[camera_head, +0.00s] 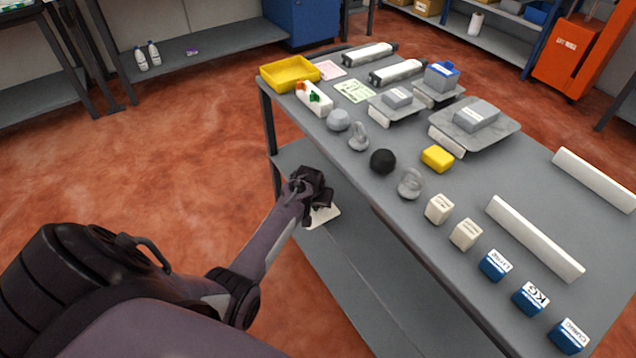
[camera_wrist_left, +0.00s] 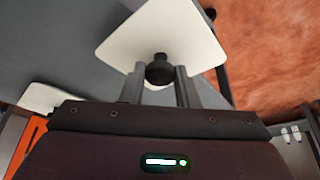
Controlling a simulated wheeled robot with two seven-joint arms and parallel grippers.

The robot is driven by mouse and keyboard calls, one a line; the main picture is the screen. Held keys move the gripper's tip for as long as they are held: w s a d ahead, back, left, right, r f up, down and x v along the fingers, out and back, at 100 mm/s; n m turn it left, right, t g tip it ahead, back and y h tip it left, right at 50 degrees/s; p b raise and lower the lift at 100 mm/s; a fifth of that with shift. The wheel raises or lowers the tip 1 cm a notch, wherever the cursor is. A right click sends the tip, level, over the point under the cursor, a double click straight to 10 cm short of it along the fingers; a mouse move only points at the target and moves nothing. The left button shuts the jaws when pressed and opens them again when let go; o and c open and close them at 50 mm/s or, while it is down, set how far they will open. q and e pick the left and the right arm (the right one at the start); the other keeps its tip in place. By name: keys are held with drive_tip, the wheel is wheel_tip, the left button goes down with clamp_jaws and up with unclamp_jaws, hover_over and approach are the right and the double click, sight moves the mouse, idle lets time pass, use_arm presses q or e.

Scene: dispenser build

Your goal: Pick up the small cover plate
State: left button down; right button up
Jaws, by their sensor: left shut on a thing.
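My left gripper (camera_head: 312,190) is low at the near side of the grey table, over the lower shelf. In the left wrist view, its fingers (camera_wrist_left: 160,85) are shut on the black knob of a white, flat cover plate (camera_wrist_left: 160,38). A second white plate (camera_wrist_left: 45,97) shows partly at the left of that view. In the head view, a white plate (camera_head: 324,216) shows just below the gripper; I cannot tell which of the two it is. My right gripper is not in view.
The tabletop (camera_head: 400,220) above holds a yellow tray (camera_head: 290,73), grey scales (camera_head: 475,125), a black ball (camera_head: 383,161), a yellow block (camera_head: 437,158), and several small boxes. The table edge is close to my left gripper. The lower shelf (camera_head: 350,270) looks mostly clear.

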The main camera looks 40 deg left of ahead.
use_arm(q)
drive_tip(key=s+d+p, duration=0.3)
drive_tip(key=s+p, duration=0.3)
drive_tip(key=s, duration=0.2)
drive_tip(key=s+d+p, duration=0.4)
drive_tip(key=s+p, duration=0.3)
drive_tip(key=s, duration=0.2)
